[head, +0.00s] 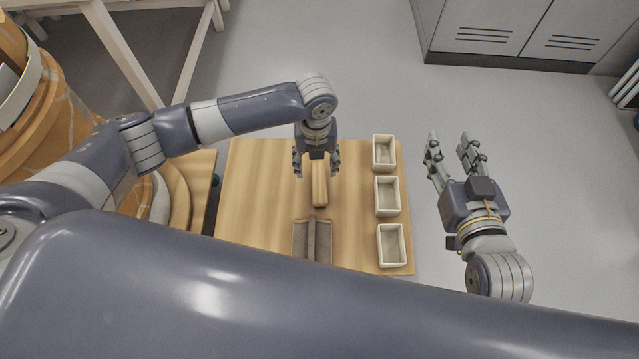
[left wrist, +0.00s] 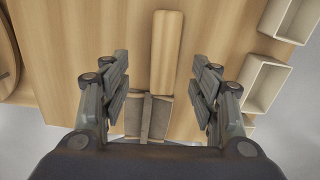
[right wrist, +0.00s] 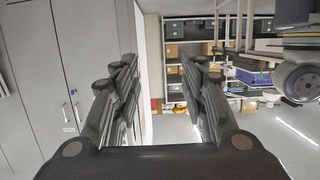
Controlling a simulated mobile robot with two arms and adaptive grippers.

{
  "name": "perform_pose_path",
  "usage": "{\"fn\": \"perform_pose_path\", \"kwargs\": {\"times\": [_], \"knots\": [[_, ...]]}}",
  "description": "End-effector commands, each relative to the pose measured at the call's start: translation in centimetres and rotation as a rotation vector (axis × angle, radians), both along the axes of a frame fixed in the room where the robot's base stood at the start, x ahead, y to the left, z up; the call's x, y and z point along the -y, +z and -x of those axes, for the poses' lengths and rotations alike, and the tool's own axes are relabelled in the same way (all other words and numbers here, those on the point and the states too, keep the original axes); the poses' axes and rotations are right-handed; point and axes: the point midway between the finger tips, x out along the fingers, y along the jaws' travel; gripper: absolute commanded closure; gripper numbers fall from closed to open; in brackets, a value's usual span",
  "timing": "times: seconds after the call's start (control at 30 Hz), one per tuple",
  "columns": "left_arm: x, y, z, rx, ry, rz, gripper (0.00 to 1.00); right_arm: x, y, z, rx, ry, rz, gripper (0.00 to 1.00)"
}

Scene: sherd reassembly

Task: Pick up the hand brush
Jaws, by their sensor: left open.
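The hand brush shows as a pale wooden handle (head: 319,190) lying on the wooden table (head: 262,185). A grey two-part piece (head: 300,240) with a raised middle ridge lies at its near end; I cannot tell whether they are joined. My left gripper (head: 317,172) points down over the handle, fingers open on either side. In the left wrist view, the handle (left wrist: 166,55) runs between the open fingers (left wrist: 160,85), with the grey piece (left wrist: 132,118) partly hidden by the gripper. My right gripper (head: 449,148) is open and empty, off the table's right side.
Three white open boxes (head: 401,245) stand in a row along the table's right edge. A large orange-brown vessel (head: 55,125) with curved pieces is at the left. Grey cabinets (head: 487,30) stand at the back. The table left of the handle is clear.

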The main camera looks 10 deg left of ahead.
Motion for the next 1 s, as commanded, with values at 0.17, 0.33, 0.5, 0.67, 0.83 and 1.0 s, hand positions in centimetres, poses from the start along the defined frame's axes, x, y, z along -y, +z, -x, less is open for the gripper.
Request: {"fn": "perform_pose_path", "kwargs": {"times": [0.17, 0.33, 0.5, 0.67, 0.83, 1.0], "knots": [[0.0, -2.1, 0.1, -0.002, 0.001, 0.001, 0.43, -0.7, 2.8, -0.8, 0.151, 0.010, -0.038, 0.60], [0.1, -3.2, 0.0, 0.001, 0.001, 0.001, 0.43, -1.0, 5.0, -1.1, 0.261, 0.017, -0.066, 0.60], [0.1, -3.6, 0.0, 0.001, 0.002, 0.001, 0.43, -1.2, 6.0, -1.1, 0.305, 0.020, -0.078, 0.60], [0.2, -4.2, 0.1, 0.001, 0.002, 0.001, 0.43, -1.3, 7.2, -1.0, 0.369, 0.023, -0.095, 0.60], [0.5, -5.4, 0.2, 0.002, 0.001, 0.003, 0.43, -1.6, 9.9, -0.6, 0.508, 0.031, -0.131, 0.60], [0.7, -6.5, 0.3, 0.001, 0.002, 0.002, 0.43, -1.7, 12.6, 0.4, 0.652, 0.040, -0.171, 0.60]]}}
